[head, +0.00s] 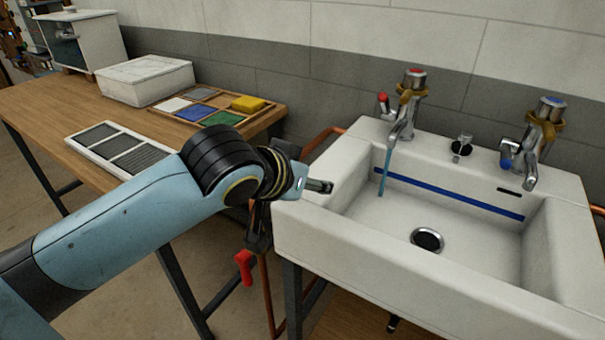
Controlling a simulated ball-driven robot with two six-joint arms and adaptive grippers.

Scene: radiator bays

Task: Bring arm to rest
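My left arm (130,220) comes in from the left, and its dark wrist bends in front of the table's right end. The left gripper (318,186) is at the left rim of the white sink (292,228), mostly hidden behind the wrist. I cannot tell whether its fingers are open or whether it touches the rim. My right gripper is not in view.
A red-marked tap (404,115) runs a thin stream into the sink; a blue-marked tap (535,145) stands right. A red handle (244,266) hangs below the wrist. The wooden table (75,105) holds a slotted tray (122,150), sponge tray (262,116) and white box (145,80).

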